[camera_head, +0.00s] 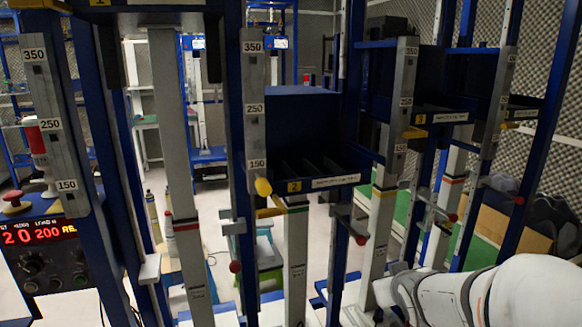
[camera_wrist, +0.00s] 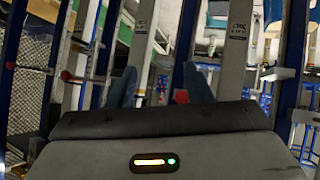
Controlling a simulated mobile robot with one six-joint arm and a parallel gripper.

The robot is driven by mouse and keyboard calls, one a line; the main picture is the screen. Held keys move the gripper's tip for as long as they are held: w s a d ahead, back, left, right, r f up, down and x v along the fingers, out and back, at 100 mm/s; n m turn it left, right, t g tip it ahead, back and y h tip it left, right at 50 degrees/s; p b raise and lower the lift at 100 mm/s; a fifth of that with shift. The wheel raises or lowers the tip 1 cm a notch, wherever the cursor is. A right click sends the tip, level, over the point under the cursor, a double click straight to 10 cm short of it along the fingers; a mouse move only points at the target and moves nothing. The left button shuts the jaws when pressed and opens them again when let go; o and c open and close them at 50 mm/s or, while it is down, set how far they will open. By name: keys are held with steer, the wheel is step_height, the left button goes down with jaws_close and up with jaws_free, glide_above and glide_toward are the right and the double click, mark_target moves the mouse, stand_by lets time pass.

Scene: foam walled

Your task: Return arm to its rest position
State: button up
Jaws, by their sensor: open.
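My arm shows at the lower right of the head view as a white, rounded link with grey joints. Its gripper end is not visible there. In the wrist view my gripper (camera_wrist: 160,88) shows as a dark body with two bluish fingers standing apart. It is open and nothing shows between the fingers except the background of posts and frames. A yellow light bar and a green light glow on the gripper body.
Blue steel frames with grey scale posts (camera_head: 255,110) marked 150, 250 and 350 stand close ahead. A dark blue bin (camera_head: 290,135) hangs in the middle. A control box (camera_head: 45,255) with a red display is at the left. Foam-covered walls (camera_head: 405,20) lie behind.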

steer(key=s+a+m+g, duration=0.1)
steer(key=s+a+g, duration=0.2)
steer(key=s, duration=0.6)
steer(key=s+a+m+g+y+p, duration=0.1)
steer(key=s+a+g, duration=0.3)
steer(key=s, duration=0.5)
steer(key=shift+r+g+y+p, duration=0.25)
steer(key=shift+g+y+p, duration=0.05)
steer(key=shift+g, duration=0.3)
